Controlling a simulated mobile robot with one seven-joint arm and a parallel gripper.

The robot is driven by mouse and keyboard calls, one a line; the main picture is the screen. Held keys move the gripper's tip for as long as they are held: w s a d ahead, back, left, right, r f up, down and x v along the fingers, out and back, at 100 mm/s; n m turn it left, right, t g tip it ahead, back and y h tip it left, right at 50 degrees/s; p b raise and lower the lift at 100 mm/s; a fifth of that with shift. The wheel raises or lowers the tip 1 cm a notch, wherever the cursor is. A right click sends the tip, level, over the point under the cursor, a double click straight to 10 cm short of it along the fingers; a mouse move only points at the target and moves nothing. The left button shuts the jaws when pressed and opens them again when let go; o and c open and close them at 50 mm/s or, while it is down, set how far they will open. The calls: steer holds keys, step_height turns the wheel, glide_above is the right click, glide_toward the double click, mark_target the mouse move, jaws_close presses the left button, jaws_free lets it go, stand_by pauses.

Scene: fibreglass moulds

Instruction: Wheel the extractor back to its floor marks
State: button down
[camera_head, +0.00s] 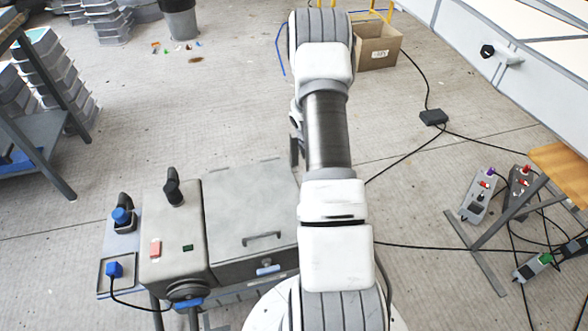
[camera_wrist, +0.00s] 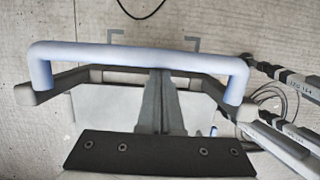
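The extractor seems to be the grey wheeled machine (camera_head: 232,235) at lower left in the head view, with a lidded box, a dark lid handle and blue connectors. In the wrist view, a pale blue U-shaped handle bar (camera_wrist: 140,56) spans the picture on dark arms, above a light panel. Blue floor lines (camera_head: 280,48) beside my arm may be the floor marks; my arm hides part of that area.
A cardboard box (camera_head: 376,50) stands at top right of my arm. Cables and a black floor box (camera_head: 433,117) cross the floor at right, near a wooden-topped stand (camera_head: 562,165).

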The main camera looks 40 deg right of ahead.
steer(key=s+d+p, duration=0.1)
steer(key=s+d, duration=0.3)
steer(key=d, duration=0.7)
steer(key=shift+s, duration=0.25)
steer(key=shift+d+r, duration=0.1)
steer(key=w+a+r+p, duration=0.1)
steer(key=w+a+r, duration=0.1)
steer(key=a+r, duration=0.4)
steer(key=v, duration=0.2)
steer(key=shift+w+r+p, duration=0.2)
steer(key=shift+r+p, duration=0.15)
steer(key=shift+r, duration=0.05)
steer(key=shift+r, duration=0.1)
